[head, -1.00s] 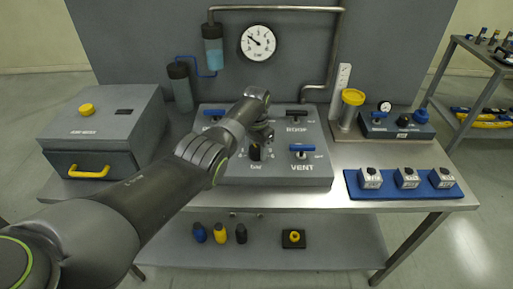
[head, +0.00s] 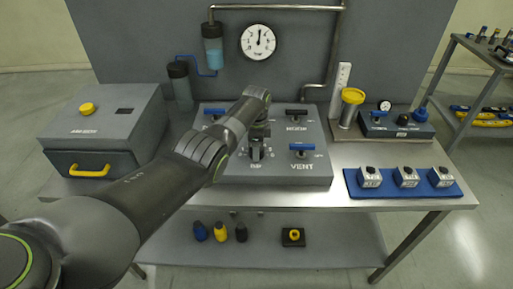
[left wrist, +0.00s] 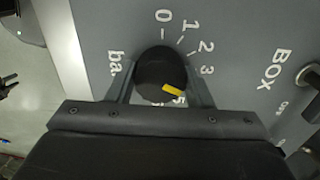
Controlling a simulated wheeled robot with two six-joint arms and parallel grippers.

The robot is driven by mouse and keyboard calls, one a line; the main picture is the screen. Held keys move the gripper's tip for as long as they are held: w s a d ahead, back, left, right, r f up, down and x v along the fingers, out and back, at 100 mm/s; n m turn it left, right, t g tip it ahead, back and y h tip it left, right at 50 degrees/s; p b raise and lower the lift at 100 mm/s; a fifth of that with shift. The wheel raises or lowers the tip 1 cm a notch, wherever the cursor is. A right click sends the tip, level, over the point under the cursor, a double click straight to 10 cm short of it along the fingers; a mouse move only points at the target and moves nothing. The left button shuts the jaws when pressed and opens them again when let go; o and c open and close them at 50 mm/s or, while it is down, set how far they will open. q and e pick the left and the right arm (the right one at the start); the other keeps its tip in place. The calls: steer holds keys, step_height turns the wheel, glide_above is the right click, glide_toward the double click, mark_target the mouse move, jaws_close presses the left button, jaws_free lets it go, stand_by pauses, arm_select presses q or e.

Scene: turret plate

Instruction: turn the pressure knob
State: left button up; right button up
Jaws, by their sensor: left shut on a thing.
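The pressure knob (left wrist: 158,68) is round and black with a yellow pointer mark, in the left wrist view. The mark lies at its lower right, near a partly hidden 5 on the printed scale; I cannot tell the exact reading. My left gripper (head: 257,151) is shut on the knob, one finger on each side. In the head view the gripper and wrist mostly hide the knob. The round white pressure gauge (head: 258,42) on the back panel has its needle pointing about straight up. My right gripper is not in view.
The grey control panel (head: 230,176) also bears blue-handled levers, including the VENT lever (head: 303,147) right of my gripper and a black-handled one (head: 297,113) behind. A grey box (head: 105,120) stands left; a blue tray (head: 408,191) with small blocks lies right.

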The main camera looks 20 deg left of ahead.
arm_select(q)
steer(key=shift+m, duration=0.6)
steer(key=o, duration=1)
steer(key=shift+r, duration=0.65)
step_height(320, 180, up, 16)
steer(key=b, duration=0.2)
